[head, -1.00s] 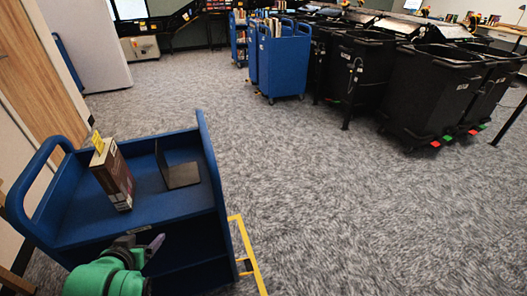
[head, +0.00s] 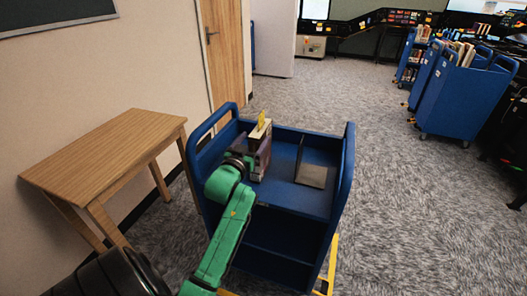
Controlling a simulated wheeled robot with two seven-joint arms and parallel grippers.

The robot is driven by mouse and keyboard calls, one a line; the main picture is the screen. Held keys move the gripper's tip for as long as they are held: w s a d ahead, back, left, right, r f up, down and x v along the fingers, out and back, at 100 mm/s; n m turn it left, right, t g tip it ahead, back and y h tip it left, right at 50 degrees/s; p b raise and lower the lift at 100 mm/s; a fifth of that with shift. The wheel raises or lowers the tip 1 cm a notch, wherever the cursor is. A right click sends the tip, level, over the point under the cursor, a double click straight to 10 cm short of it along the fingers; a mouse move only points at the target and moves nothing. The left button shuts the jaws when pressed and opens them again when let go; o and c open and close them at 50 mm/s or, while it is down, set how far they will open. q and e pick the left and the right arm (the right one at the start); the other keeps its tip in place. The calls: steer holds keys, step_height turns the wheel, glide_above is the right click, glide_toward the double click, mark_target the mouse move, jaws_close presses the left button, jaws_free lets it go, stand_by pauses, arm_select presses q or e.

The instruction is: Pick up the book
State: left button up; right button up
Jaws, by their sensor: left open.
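The book (head: 263,157), dark brown with pale page edges and a yellow slip at its top, stands upright on the top shelf of a blue cart (head: 285,213). My left gripper (head: 243,163), at the end of the green arm, is at the book's near left side and partly covers it. Its jaws are open, but the fingers are small and partly hidden, so I cannot tell whether they touch the book. My right gripper is out of view.
A dark metal bookend (head: 311,175) stands right of the book on the cart. A wooden table (head: 105,150) is at the left by the wall. More blue carts (head: 455,100) stand at the upper right. Carpet (head: 385,190) right of the cart is clear.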

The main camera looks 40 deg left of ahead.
mark_target(261, 131)
arm_select(q)
steer(key=p+x, duration=0.1)
steer(key=x, duration=0.4)
steer(key=shift+w+r, duration=0.2)
steer(key=shift+w, duration=0.05)
steer(key=shift+w+f, duration=0.2)
steer(key=shift+w, duration=0.15)
steer(key=shift+s+r, duration=0.1)
steer(key=c, duration=0.5)
jaws_close()
